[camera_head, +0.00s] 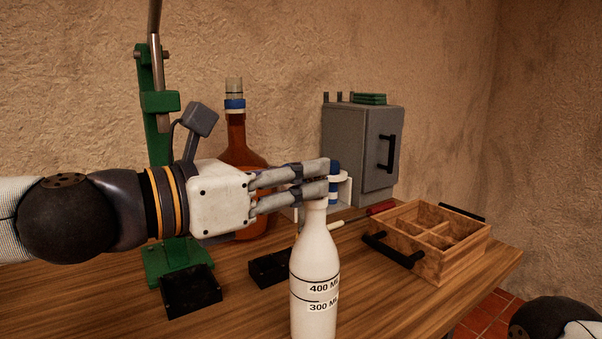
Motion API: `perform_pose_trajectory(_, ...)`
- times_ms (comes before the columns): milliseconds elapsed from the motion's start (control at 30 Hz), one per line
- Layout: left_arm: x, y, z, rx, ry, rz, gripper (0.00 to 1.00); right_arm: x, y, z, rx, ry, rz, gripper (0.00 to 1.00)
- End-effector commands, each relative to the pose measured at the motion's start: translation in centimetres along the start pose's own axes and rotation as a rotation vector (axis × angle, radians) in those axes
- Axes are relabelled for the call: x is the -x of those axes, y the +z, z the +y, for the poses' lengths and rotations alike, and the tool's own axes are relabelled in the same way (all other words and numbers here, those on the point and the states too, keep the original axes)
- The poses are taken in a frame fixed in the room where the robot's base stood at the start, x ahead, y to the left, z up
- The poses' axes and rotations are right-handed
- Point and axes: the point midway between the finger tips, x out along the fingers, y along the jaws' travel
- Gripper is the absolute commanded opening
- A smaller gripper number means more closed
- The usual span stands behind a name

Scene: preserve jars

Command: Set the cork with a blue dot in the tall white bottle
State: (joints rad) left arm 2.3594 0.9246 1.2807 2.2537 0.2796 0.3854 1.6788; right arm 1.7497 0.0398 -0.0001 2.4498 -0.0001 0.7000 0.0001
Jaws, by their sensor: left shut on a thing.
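The tall white bottle (315,270) stands upright on the table at the front, with volume marks on its side. My left gripper (328,178) reaches in from the left, its fingertips right at and just above the bottle's mouth. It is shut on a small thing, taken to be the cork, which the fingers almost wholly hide. I cannot see a blue dot, nor tell whether the cork touches the mouth. My right gripper is out of view; only a piece of my right arm shows at the lower right.
A wooden divided box (433,240) with black handles stands at the right. Behind are a grey cabinet (352,150), an amber bottle (239,150), a white rack (343,190) and a green press (158,103). Black trays (190,292) lie left of the white bottle.

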Motion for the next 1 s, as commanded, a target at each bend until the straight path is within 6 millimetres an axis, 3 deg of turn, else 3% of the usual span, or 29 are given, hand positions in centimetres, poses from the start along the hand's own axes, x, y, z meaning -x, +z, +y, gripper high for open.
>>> perform_pose_trajectory(467, 0.0, -0.8, 0.0, 0.001, 0.000, 0.001, 0.00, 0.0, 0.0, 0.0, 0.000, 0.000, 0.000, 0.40)
perform_pose_trajectory(500, 0.0, -0.8, 0.0, 0.000, 0.000, 0.001, 0.21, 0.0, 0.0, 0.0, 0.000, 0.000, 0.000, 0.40)
perform_pose_trajectory(600, 0.0, -0.8, 0.0, 0.000, 0.000, 0.001, 0.38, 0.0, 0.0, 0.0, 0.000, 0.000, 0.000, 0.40)
perform_pose_trajectory(867, 0.0, -0.8, 0.0, 0.001, 0.000, 0.001, 0.38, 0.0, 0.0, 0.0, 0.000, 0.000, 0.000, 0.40)
perform_pose_trajectory(1000, 2.0, -0.6, 0.1, 0.000, 0.003, -0.002, 0.38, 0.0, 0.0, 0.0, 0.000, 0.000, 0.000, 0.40)
